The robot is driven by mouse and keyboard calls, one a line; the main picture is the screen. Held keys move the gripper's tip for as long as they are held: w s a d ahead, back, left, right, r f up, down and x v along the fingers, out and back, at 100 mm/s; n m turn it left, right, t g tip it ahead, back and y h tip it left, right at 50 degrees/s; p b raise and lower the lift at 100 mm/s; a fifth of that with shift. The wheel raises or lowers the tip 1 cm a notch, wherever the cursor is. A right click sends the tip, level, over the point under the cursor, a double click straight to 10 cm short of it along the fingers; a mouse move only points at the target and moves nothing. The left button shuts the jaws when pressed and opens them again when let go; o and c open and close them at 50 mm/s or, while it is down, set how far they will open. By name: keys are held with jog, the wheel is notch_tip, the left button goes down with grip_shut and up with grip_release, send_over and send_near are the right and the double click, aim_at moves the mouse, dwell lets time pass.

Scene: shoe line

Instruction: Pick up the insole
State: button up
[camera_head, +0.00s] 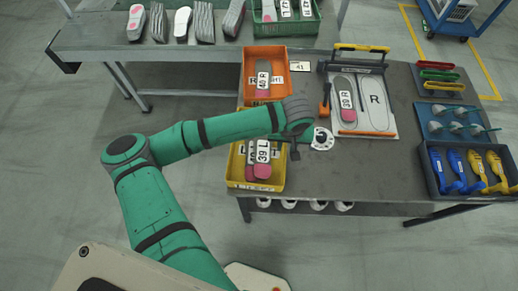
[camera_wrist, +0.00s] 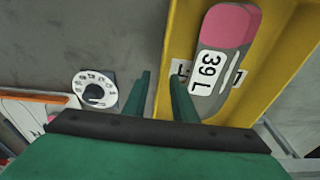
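A grey insole with a pink end and a "39 L" label (camera_head: 262,170) lies in the yellow tray (camera_head: 236,183). In the wrist view the insole (camera_wrist: 228,25) lies to the right of my fingers, inside the yellow tray (camera_wrist: 268,62). Another insole edge seems to show beside it in the head view. My gripper (camera_head: 295,150) hangs by the tray's right edge. In the wrist view my gripper (camera_wrist: 161,88) has its two green fingers apart with nothing between them, so it is open. Part of the tray is hidden behind my arm.
An orange tray (camera_head: 244,84) with a "40 R" insole (camera_head: 263,74) stands behind. A board (camera_head: 390,133) to the right holds another insole (camera_head: 345,92). Blue trays with tools stand at the right; bare tabletop lies in front of the board.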

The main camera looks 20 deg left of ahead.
jog(key=shift+f, duration=0.2)
grip_shut()
jog(key=shift+r, duration=0.1)
